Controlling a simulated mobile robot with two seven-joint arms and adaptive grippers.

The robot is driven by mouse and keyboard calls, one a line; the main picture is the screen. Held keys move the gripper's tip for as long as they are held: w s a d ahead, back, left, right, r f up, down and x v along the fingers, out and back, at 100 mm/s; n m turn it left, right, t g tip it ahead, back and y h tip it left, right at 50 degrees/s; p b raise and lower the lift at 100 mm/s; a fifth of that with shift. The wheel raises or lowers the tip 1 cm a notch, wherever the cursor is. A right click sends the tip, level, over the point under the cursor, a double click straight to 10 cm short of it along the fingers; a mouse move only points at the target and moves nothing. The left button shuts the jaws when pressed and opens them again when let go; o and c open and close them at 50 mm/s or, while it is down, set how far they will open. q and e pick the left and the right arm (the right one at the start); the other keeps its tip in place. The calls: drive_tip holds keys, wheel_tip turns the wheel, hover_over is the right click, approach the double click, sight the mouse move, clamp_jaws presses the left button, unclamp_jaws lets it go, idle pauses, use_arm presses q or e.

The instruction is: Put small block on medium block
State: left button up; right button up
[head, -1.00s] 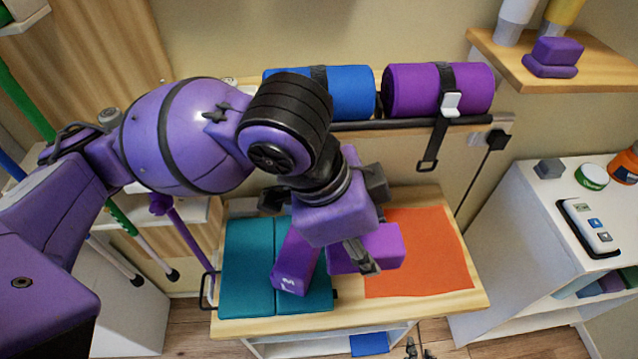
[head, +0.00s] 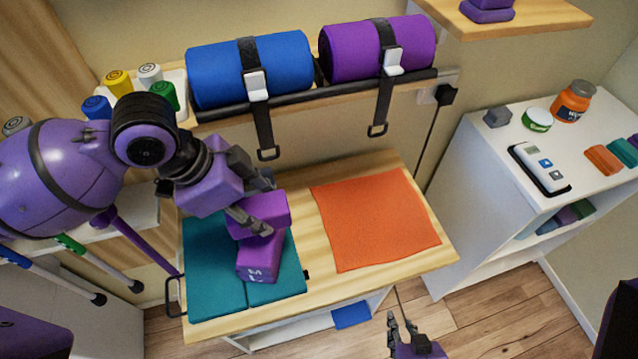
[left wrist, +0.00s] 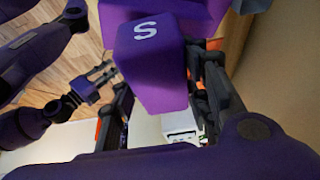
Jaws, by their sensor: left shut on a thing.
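The small purple block (head: 264,208) is between the fingers of my left gripper (head: 262,206), which is shut on it. Its S-marked face (left wrist: 148,75) shows in the left wrist view. The medium purple block (head: 258,256), marked M, lies on the teal mat (head: 215,275). The small block is over the medium block's far part and hides it; I cannot tell whether they touch. In the left wrist view, a purple surface (left wrist: 195,12) behind the small block looks like the medium block. My right gripper (head: 403,325) is empty and open at the bottom.
An orange cloth (head: 375,218) lies on the right of the wooden table (head: 330,285). Blue (head: 220,75) and purple (head: 350,50) rolls are strapped on the wall rack behind. A white shelf (head: 480,160) with jars stands right.

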use_arm(q)
drive_tip(key=f, duration=0.3)
drive_tip(key=shift+w+a+f, duration=0.1)
drive_tip(key=shift+a+f, duration=0.15)
drive_tip(key=shift+f, duration=0.1)
drive_tip(key=o, duration=1.1)
drive_tip(key=shift+f, duration=0.1)
drive_tip(key=shift+o, duration=0.2)
